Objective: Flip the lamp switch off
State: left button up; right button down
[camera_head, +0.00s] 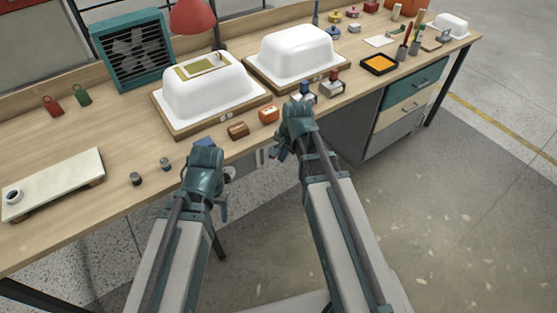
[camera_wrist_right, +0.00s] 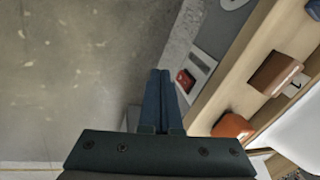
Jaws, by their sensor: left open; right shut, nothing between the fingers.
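The lamp's red shade (camera_head: 192,16) stands at the back of the workbench, behind the left white shell. In the right wrist view, a small red rocker switch (camera_wrist_right: 184,79) sits on a grey panel (camera_wrist_right: 200,66) beside the bench's front edge. I cannot tell from its face which way it is set. My right gripper (camera_head: 277,153) is at the bench's front edge; its blue fingers (camera_wrist_right: 160,73) are shut and empty, with the tips just left of the switch in the wrist view, apparently apart from it. My left gripper (camera_head: 205,144) is open near the front edge, its fingers mostly hidden.
White shells (camera_head: 207,92) and (camera_head: 292,52) stand on wooden boards. An orange block (camera_head: 268,114) and a brown block (camera_head: 238,130) lie near the edge. A teal fan (camera_head: 132,48) stands at the back left. A drawer cabinet (camera_head: 400,108) is under the right side.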

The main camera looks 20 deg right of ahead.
jog(key=w+d+m, duration=0.2)
jog(key=d+m+t, duration=0.1)
jog(key=d, duration=0.1)
jog(key=shift+w+f+b, duration=0.3)
jog(key=shift+w+f, duration=0.05)
jog(key=shift+w, duration=0.05)
jog(key=shift+a, duration=0.1)
jog(key=w+a+f+b, duration=0.2)
jog(key=w+f+b, duration=0.4)
jog(key=f+b, duration=0.4)
jog(key=shift+w+a, duration=0.2)
jog(key=shift+w, duration=0.15)
